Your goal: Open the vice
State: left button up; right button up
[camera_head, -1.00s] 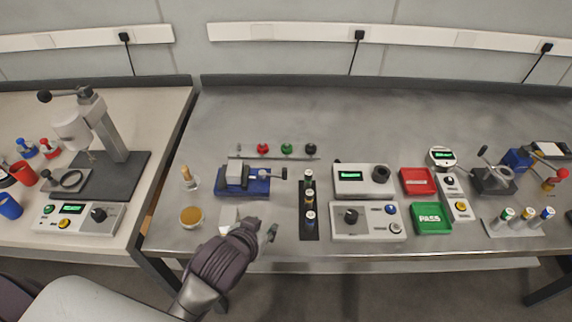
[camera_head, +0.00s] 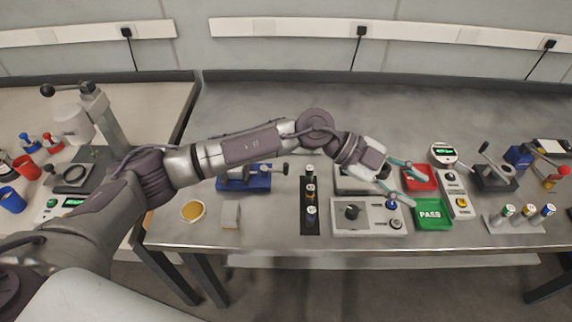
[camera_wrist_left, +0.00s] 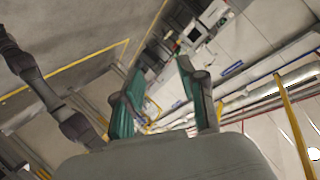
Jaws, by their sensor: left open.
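The vice (camera_head: 252,181) has a blue base and a grey body. It sits on the metal bench left of the middle, its handle (camera_head: 284,169) pointing right. My left arm reaches across above it and hides its upper part. Whether its jaws are apart cannot be told. My left gripper (camera_head: 408,184) is well to the right of the vice, over the control boxes and near the red tray. Its green fingers are apart and empty, and they also show open in the left wrist view (camera_wrist_left: 158,100), which faces away from the bench. My right gripper is not in view.
A black rack (camera_head: 310,213) with several small cylinders stands right of the vice. A grey control box (camera_head: 369,220), a red tray (camera_head: 424,172) and a green PASS tray (camera_head: 433,213) lie around my left gripper.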

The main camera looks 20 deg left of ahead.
pick_arm(q)
jog(key=w+a+f+y, duration=0.3)
jog(key=a+y, duration=0.1)
jog(key=a, duration=0.2)
jog(key=r+n+t+y, duration=0.1)
jog(key=n+y, duration=0.4)
jog(key=y, duration=0.5)
send_over(286, 164)
notch_tip(286, 164, down, 13)
jog(key=p, duration=0.3)
jog(key=shift+f, duration=0.15)
grip_shut()
